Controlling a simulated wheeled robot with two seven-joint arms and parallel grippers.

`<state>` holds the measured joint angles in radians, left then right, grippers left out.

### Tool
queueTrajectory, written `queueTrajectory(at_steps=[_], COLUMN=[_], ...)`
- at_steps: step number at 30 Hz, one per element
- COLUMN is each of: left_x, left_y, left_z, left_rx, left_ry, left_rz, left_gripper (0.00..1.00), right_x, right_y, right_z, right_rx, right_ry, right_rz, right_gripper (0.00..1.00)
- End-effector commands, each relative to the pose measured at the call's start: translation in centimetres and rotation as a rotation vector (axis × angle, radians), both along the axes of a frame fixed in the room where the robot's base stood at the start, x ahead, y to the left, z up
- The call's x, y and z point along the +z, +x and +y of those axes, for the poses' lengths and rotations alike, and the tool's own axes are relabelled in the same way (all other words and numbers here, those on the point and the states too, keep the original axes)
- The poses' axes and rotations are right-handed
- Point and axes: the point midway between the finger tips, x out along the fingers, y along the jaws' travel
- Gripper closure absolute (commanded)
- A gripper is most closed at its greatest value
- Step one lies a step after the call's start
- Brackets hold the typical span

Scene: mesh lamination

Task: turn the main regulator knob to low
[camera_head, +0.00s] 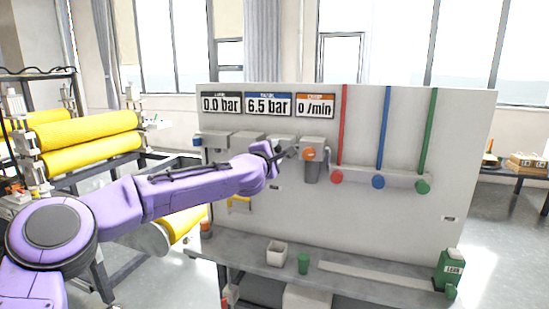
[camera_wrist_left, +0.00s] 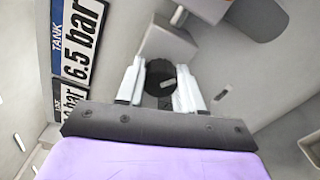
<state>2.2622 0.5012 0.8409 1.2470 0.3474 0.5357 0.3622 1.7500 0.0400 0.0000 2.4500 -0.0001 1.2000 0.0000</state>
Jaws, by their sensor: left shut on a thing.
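My left gripper (camera_head: 289,153) reaches the panel from the left, just left of the unit with the orange knob (camera_head: 309,154). In the left wrist view its two pale fingers (camera_wrist_left: 160,88) stand on either side of a dark round knob (camera_wrist_left: 160,43), and they are shut on it. This knob appears to be the main regulator knob; I cannot read a label or its setting. In the head view my gripper hides it. The displays read 0.0 bar (camera_head: 221,104), TANK 6.5 bar (camera_head: 268,104) and 0 /min (camera_head: 315,106). My right gripper is not in view.
A grey bowl (camera_head: 312,173) hangs below the orange knob, close right of my gripper. Red (camera_head: 337,177), blue (camera_head: 378,182) and green (camera_head: 423,187) valve ends stand farther right.

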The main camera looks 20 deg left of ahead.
Motion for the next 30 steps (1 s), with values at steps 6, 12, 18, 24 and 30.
queueTrajectory(at_steps=[6,12,18,24,30], left_x=[-0.6,-0.6,-0.7,-0.7,-0.8], left_y=[0.0,0.0,0.0,0.0,0.1], left_z=[0.0,0.0,0.0,-0.1,-0.1], left_rx=[0.000,0.001,0.001,0.001,0.001], left_ry=[-0.206,-0.396,-0.586,-0.774,-0.964], left_rz=[0.009,0.016,0.024,0.030,0.038], left_gripper=[0.94,0.94,0.94,0.94,0.94], right_x=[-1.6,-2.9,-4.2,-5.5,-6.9], right_y=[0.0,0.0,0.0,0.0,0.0], right_z=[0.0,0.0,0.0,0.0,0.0], right_rx=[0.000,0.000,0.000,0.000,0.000], right_ry=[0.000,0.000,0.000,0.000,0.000], right_rz=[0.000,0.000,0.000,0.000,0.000], right_gripper=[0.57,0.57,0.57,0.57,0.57])
